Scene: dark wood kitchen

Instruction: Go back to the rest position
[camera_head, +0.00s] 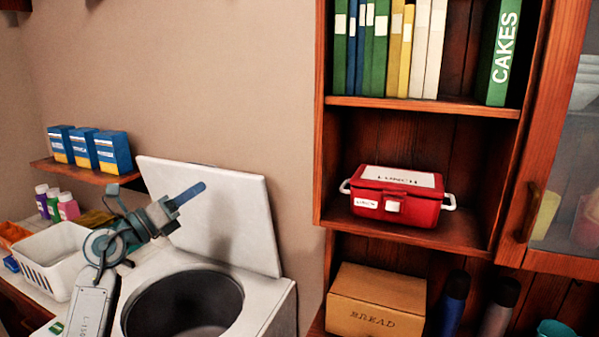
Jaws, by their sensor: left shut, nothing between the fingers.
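My left arm comes in from the lower left, and my left gripper (188,194) is held in the air in front of the raised white lid (215,205) of a white top-opening machine. The gripper points up and to the right. Its fingers are together with nothing between them. The round dark opening (185,305) of the machine lies below the gripper. My right gripper is not in this view.
A white basket (60,262) and several bottles (55,203) stand left of my arm, below a shelf with blue boxes (85,148). On the right, a wooden cabinet (322,160) holds a red lunch box (395,195), books and a bread box (377,302). The wall between is bare.

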